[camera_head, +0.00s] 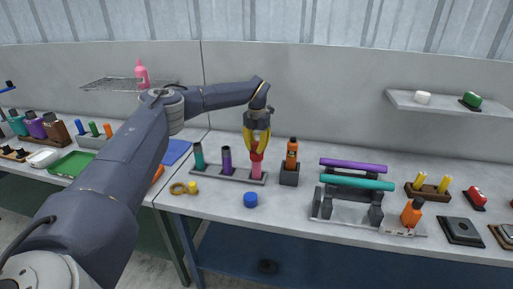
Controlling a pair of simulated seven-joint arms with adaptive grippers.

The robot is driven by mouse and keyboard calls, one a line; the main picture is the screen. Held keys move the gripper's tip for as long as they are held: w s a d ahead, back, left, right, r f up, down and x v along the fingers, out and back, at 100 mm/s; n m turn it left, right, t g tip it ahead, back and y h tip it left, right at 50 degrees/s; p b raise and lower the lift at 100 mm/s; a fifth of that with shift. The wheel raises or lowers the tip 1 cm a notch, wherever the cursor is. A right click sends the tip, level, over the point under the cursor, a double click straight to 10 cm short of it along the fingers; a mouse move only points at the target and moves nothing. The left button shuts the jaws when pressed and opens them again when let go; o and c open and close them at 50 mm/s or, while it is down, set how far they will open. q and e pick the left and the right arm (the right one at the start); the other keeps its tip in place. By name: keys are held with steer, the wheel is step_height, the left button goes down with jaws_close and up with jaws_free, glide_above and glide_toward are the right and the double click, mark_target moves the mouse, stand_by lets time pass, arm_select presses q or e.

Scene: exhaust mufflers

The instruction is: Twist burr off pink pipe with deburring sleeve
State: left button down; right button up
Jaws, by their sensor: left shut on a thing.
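The pink pipe (256,172) stands upright at the right end of a low grey rack (228,176). A red piece (257,156), which looks like the deburring sleeve, sits at the top of the pink pipe. My left gripper (257,150) points down with yellow fingers, shut on this red piece directly above the pipe. The fingers cover part of the red piece, and I cannot see the burr or how far the sleeve reaches over the pipe. My right gripper is out of view.
A teal pipe (199,156) and a purple pipe (227,160) share the rack. An orange bottle (292,154) in a dark holder stands close right of the gripper. A blue cap (250,199) lies in front. A stand with purple and teal tubes (357,182) is further right.

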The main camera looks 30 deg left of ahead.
arm_select(q)
steer(key=shift+n, duration=0.4)
steer(key=shift+r, duration=0.2)
steer(key=shift+r, duration=4.3)
